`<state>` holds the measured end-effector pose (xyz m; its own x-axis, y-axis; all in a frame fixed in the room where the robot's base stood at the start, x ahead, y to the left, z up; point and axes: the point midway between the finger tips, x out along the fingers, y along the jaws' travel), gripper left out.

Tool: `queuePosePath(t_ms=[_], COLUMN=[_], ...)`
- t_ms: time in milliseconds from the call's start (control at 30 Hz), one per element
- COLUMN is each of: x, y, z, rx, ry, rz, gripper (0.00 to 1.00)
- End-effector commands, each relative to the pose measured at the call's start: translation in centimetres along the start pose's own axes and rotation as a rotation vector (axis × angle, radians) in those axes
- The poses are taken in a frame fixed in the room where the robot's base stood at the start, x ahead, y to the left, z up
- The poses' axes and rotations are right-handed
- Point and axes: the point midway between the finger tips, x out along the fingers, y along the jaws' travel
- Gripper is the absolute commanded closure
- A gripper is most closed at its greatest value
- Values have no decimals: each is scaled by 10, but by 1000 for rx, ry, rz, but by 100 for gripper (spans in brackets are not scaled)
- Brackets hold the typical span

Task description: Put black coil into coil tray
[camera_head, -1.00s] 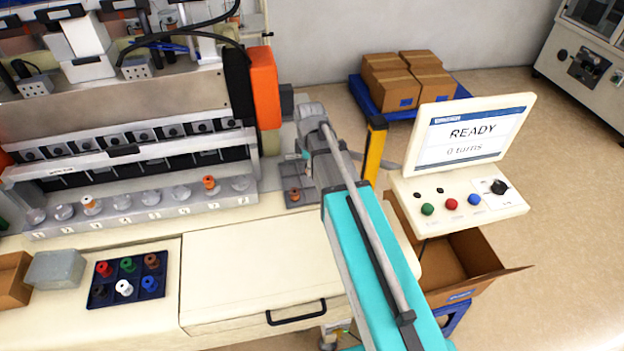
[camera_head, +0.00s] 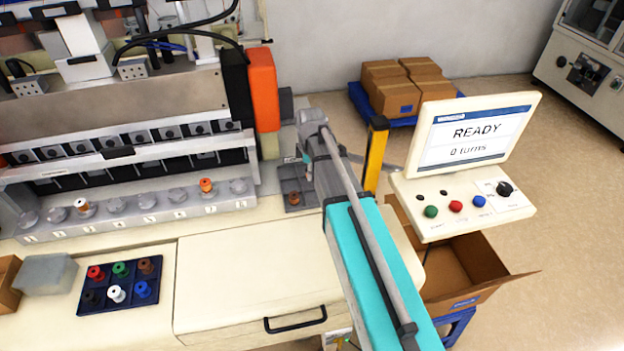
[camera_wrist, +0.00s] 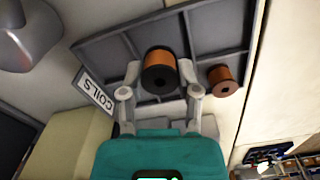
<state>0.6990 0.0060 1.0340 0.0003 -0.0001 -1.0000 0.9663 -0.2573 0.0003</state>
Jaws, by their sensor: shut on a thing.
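My gripper (camera_wrist: 158,74) is shut on the black coil (camera_wrist: 160,80), a spool with a black flange and copper winding, in the wrist view. One finger is on each side of it. The coil shows over the grey coil tray (camera_wrist: 108,48), which has dividers and a COILS label; whether it touches the tray floor I cannot tell. A brown coil (camera_wrist: 222,80) sits in a tray compartment to its right. In the head view the coil tray (camera_head: 289,184) lies beside the machine's right end. My arm hides part of it, and the black coil is hidden there.
A dark blue spool rack (camera_head: 128,290) with several coloured spools stands at the front left. The winding machine's spindle row (camera_head: 135,222) is left of the tray. An orange column (camera_head: 263,90) stands behind the tray, and a READY screen (camera_head: 475,135) to the right.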

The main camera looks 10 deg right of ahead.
Motion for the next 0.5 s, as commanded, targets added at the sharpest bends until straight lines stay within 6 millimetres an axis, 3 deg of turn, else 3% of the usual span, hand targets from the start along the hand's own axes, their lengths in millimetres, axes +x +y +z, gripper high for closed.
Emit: queuePosePath(t_ms=[200,500], x=[23,28], y=[-1,-1], z=[0,0], rx=[0,-1], ry=[0,0], rz=[0,0], gripper=[96,96])
